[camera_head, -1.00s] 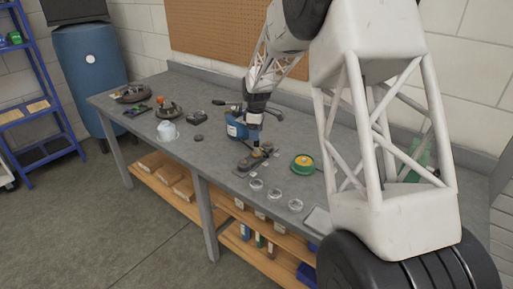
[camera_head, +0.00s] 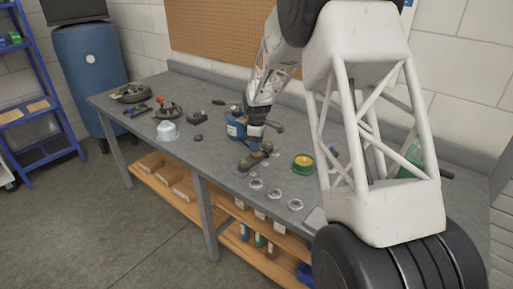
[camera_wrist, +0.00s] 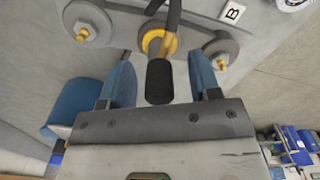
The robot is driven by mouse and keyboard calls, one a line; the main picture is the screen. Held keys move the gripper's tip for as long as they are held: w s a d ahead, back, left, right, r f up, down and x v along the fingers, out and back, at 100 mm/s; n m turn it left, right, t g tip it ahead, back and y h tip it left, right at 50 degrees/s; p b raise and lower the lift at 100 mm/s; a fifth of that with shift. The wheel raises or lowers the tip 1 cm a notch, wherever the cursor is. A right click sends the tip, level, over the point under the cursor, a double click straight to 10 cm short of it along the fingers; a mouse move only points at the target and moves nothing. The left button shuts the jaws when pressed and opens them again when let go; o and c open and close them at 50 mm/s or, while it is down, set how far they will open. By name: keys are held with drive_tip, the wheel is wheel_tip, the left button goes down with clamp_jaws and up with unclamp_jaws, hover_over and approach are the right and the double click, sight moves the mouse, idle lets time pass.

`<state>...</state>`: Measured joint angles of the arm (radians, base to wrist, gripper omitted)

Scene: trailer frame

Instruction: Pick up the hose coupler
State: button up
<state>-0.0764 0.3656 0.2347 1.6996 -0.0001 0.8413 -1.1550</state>
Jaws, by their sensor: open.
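In the wrist view, a small brass fitting with a black cylindrical end (camera_wrist: 160,82), which looks like the hose coupler, stands at a yellow ring in the middle of a grey fixture (camera_wrist: 197,50). My gripper (camera_wrist: 161,82) is open, with one blue finger on each side of the black end. Gaps show between it and both fingers. The fixture also shows on the workbench in the head view (camera_head: 249,163), below my gripper (camera_head: 262,144). There the coupler is too small and covered to make out.
A round green-and-yellow object (camera_head: 303,164) lies right of the fixture on the workbench (camera_head: 215,155). Several small clear dishes (camera_head: 275,194) lie in front. A blue container (camera_head: 235,127) stands close behind my gripper, and a pale jug (camera_head: 167,131) stands to the left.

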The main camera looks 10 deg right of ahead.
drive_tip(key=shift+c, duration=0.5)
clamp_jaws()
drive_tip(key=shift+r, duration=0.1)
drive_tip(key=shift+r, duration=0.65)
wheel_tip(320, 180, up, 2)
drive_tip(key=shift+r, duration=0.1)
drive_tip(key=s+d+r, duration=0.1)
drive_tip(key=s, duration=1.5)
drive_tip(key=shift+r, duration=0.15)
drive_tip(key=shift+d, duration=0.1)
drive_tip(key=shift+r, duration=0.3)
drive_tip(key=shift+r, duration=1.25)
